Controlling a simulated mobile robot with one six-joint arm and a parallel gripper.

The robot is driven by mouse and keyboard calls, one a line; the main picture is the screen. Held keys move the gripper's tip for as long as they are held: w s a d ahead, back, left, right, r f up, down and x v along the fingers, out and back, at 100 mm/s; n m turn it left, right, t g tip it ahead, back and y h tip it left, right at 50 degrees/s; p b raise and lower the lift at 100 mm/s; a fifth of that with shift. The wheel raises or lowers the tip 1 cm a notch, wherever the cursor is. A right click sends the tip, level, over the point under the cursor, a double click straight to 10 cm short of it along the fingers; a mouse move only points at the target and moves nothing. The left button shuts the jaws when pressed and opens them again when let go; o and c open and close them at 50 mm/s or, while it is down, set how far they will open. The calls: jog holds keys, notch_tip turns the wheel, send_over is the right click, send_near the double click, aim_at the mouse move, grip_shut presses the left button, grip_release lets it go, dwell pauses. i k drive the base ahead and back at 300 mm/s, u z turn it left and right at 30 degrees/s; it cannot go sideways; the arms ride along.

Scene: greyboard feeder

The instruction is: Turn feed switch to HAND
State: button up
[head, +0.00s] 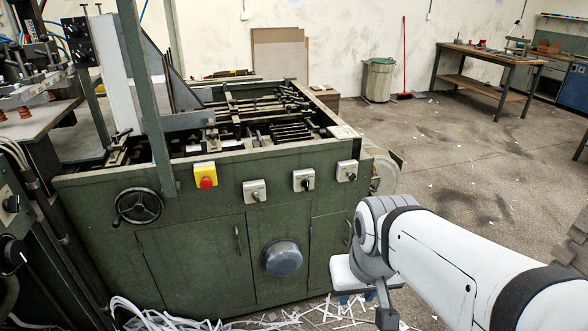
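The fingers of my gripper cannot be made out, and no contact with a switch shows.
A yellow box with a red button (205,183) is left of the switches. A black handwheel (138,206) and a round grey cover (283,258) are on the front. Paper strips (160,319) litter the floor. Open floor (440,140) lies to the right.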

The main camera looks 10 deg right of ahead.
aim_at(305, 183)
jog(key=z, duration=0.5)
jog(key=i, duration=1.25)
jog(key=u, duration=0.3)
